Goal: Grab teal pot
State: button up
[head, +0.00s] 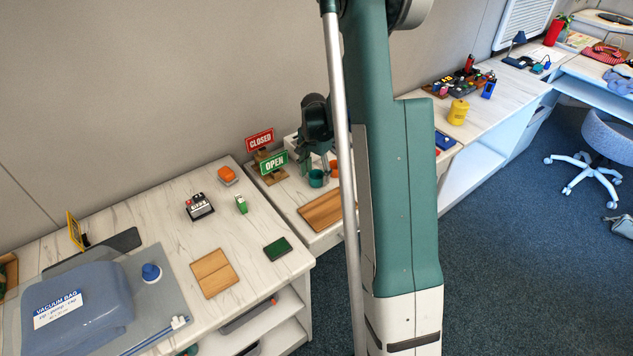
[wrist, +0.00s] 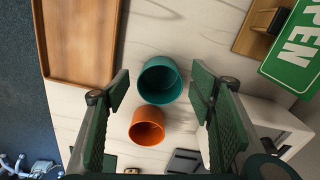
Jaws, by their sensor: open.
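In the wrist view the teal pot (wrist: 160,80) is a round open cup on the marble-look top, seen from above. It lies beyond and between the fingers of my gripper (wrist: 160,100). My gripper is open and empty, with green pads on both sides. In the head view my gripper (head: 318,155) is above the pot; its fingertips are partly hidden. An orange pot (wrist: 147,126) stands right beside the teal one, nearer the bottom of the wrist view.
A wooden tray (wrist: 80,35) lies left of the pots in the wrist view. A green OPEN sign (wrist: 295,48) on a wooden stand is at upper right. A red CLOSED sign (head: 260,140) stands behind it in the head view.

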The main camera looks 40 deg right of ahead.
jog(key=shift+f, duration=1)
jog(key=c, duration=1)
